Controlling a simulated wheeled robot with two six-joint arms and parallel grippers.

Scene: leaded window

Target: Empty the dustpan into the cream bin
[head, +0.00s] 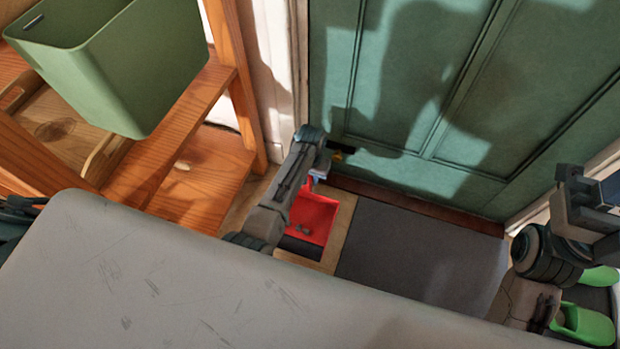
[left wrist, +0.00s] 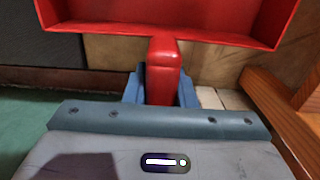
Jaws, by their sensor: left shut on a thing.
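The red dustpan (head: 316,214) is low over the floor by the green door, with a few small grey bits (head: 302,229) in its pan. In the left wrist view, its red handle (left wrist: 163,58) runs between the blue fingers of my left gripper (left wrist: 161,92), which is shut on it. In the head view, my left gripper (head: 319,176) is at the pan's far end, beside the door. My right gripper (head: 590,205) is at the right edge, far from the dustpan, and its jaws cannot be made out. I see no cream bin in either view.
A green bin (head: 120,70) stands on a wooden shelf unit (head: 205,165) at the left. A dark grey mat (head: 415,262) lies before the green door (head: 420,90). Green shoes (head: 583,325) are at the lower right. A grey surface (head: 200,290) fills the foreground.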

